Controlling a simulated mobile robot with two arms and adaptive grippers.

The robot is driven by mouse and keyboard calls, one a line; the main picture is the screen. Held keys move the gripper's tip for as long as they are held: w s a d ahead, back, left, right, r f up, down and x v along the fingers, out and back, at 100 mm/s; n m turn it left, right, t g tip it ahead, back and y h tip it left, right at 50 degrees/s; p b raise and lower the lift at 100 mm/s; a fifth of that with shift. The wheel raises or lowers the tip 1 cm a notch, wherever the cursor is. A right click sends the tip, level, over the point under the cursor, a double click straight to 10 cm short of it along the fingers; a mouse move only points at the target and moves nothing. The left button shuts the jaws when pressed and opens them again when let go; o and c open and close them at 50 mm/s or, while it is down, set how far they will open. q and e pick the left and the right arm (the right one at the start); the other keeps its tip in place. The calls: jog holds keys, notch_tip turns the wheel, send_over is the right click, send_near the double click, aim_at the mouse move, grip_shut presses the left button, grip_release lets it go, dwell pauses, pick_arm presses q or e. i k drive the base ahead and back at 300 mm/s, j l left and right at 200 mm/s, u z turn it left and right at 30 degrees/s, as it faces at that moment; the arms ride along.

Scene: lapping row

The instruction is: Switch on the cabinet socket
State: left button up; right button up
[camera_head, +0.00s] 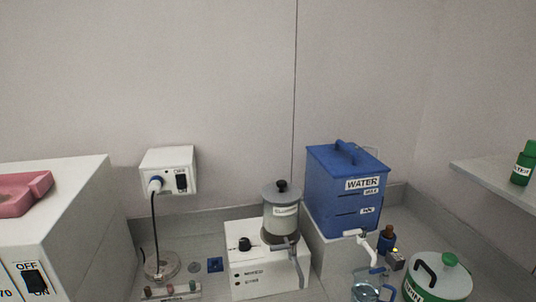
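A white socket box (155,161) is on the back wall, left of centre. A black rocker switch (181,183) sits right of the plug, under a small label too small to read surely. I cannot tell the switch's position. At the lower left, a white cabinet (70,215) carries another black rocker switch (35,281) between the words OFF above and ON below. Neither of my grippers is in view.
A white unit (245,282) with a black knob and grey canister (282,212) stands in the middle. A blue WATER tank (326,195) with a white tap is to its right.

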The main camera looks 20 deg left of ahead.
aim_at(181, 179)
jog(key=u, duration=1.25)
